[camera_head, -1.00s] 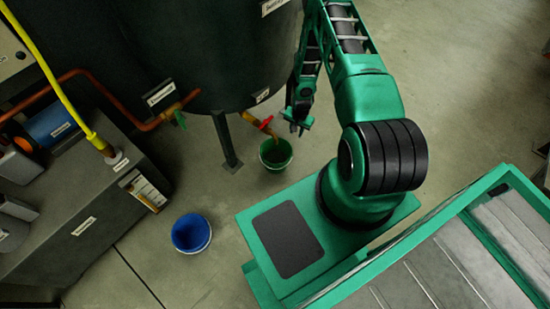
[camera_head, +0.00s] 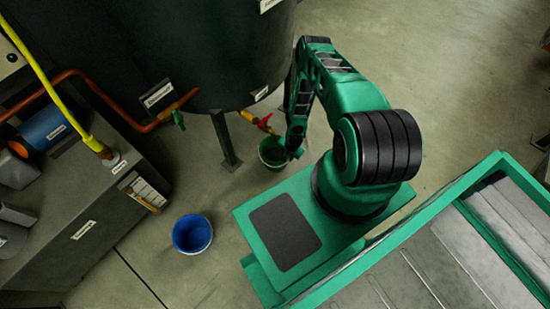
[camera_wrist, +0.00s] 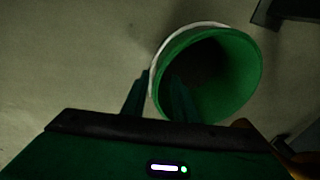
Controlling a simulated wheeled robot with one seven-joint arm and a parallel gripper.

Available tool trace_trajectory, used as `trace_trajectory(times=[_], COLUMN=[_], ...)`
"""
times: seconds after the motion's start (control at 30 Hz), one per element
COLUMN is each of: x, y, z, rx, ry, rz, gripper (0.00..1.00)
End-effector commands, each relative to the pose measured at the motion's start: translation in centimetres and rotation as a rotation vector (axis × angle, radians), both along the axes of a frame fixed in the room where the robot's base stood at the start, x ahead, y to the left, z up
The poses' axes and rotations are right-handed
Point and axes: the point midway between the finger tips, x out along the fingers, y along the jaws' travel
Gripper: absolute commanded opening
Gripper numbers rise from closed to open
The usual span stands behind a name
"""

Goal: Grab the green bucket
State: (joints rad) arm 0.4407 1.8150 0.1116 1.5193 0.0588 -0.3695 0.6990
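The green bucket (camera_head: 271,156) stands on the floor below the dark tank, with a white edge along its rim. In the wrist view the bucket (camera_wrist: 238,72) shows its open mouth and dark inside. My gripper (camera_wrist: 158,76) is open at the left side of the rim. One finger is outside the bucket and the other overlaps its mouth, with the rim between them. In the head view my gripper (camera_head: 295,151) is at the right edge of the bucket. Whether a finger touches the wall I cannot tell.
A blue bucket (camera_head: 192,233) stands on the floor to the left. The large dark tank (camera_head: 200,50) has a tap with a red handle (camera_head: 264,121) just above the green bucket. A tank leg (camera_head: 226,145) stands close by on the left. Floor between the buckets is clear.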

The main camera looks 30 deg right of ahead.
Motion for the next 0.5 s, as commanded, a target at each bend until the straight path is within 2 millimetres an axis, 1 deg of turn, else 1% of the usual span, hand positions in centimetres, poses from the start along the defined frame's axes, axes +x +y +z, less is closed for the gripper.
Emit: trace_trajectory(times=[0.13,0.3,0.4,0.5], x=[0.0,0.2,0.5,0.6], y=[0.0,0.2,0.1,0.1], z=[-1.0,-3.3,-4.4,-5.0], rx=[0.0,0.0,-0.001,-0.001], ry=[0.0,0.0,0.0,0.0], rz=[-0.001,0.0,0.0,-0.001], gripper=[0.27,0.27,0.27,0.27])
